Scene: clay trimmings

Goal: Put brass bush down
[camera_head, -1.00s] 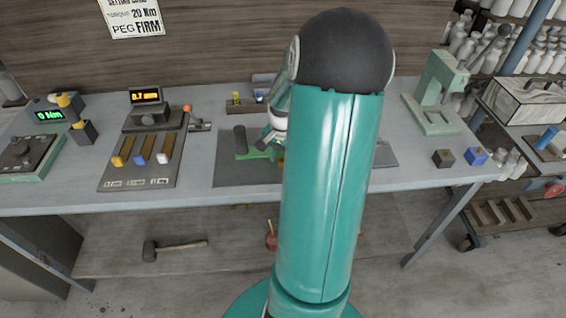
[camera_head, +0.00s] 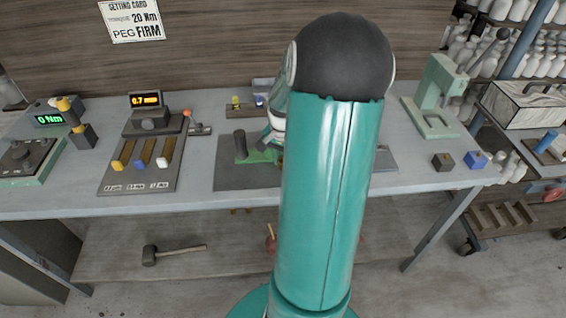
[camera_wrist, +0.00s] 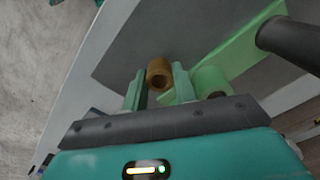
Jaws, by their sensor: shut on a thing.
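The brass bush (camera_wrist: 160,73) is a short brown-gold ring with an open bore, seen in the wrist view between the two fingers of my gripper (camera_wrist: 160,88). My gripper is shut on it. The bush is over or close above a dark grey mat (camera_wrist: 118,62); I cannot tell whether it touches. A light green fixture (camera_wrist: 235,55) with a round green boss (camera_wrist: 210,82) is just right of the bush. In the head view my arm hides the bush and the gripper's fingertips; the dark mat (camera_head: 230,178) shows left of my arm.
A dark upright cylinder (camera_head: 240,145) stands by the green fixture.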

